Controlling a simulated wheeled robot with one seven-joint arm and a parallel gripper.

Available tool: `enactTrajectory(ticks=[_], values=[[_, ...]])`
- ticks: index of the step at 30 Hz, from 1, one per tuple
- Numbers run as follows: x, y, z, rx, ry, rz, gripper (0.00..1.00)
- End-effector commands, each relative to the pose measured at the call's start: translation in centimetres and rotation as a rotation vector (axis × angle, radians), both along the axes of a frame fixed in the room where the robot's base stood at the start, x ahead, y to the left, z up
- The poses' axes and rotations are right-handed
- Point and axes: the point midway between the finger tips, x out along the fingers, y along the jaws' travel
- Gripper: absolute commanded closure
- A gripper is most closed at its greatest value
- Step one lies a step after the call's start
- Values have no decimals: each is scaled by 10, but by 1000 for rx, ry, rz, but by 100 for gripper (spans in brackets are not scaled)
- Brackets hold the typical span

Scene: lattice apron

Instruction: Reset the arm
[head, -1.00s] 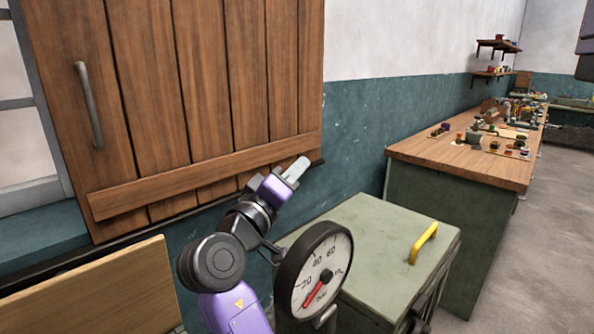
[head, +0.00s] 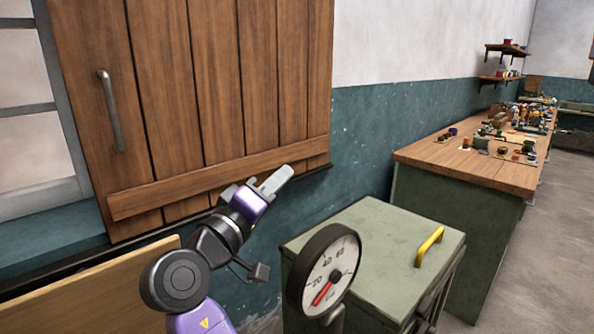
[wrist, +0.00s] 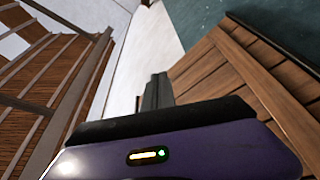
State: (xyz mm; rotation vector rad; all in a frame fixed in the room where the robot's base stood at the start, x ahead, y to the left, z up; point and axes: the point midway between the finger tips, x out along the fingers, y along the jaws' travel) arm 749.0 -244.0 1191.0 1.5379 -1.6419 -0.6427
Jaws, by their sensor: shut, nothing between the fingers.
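My gripper (head: 275,181) is at the end of my purple and black arm in the head view. Its pale fingers are together with nothing between them, pointing up and to the right. It is held in front of the lower edge of the wooden shutter (head: 205,85); I cannot tell how small the gap is. In the wrist view my gripper (wrist: 157,90) shows as dark fingers close together beyond the purple housing. The shutter's planks (wrist: 250,70) fill the right side there.
A green cabinet (head: 370,245) with a yellow handle (head: 429,246) stands right of my arm. A round pressure gauge (head: 329,271) is in front of it. A wooden board (head: 85,305) is at lower left. A cluttered workbench (head: 450,170) runs along the wall. Grey floor (head: 560,250) is clear at right.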

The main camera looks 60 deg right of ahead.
Motion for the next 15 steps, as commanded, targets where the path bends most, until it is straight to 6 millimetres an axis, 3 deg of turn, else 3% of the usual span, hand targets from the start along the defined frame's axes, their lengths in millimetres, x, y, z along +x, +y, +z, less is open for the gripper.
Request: enactTrajectory(ticks=[6, 15], values=[[4, 17, -6, -1, -1, 1, 100], [5, 19, -5, -4, -6, 3, 100]])
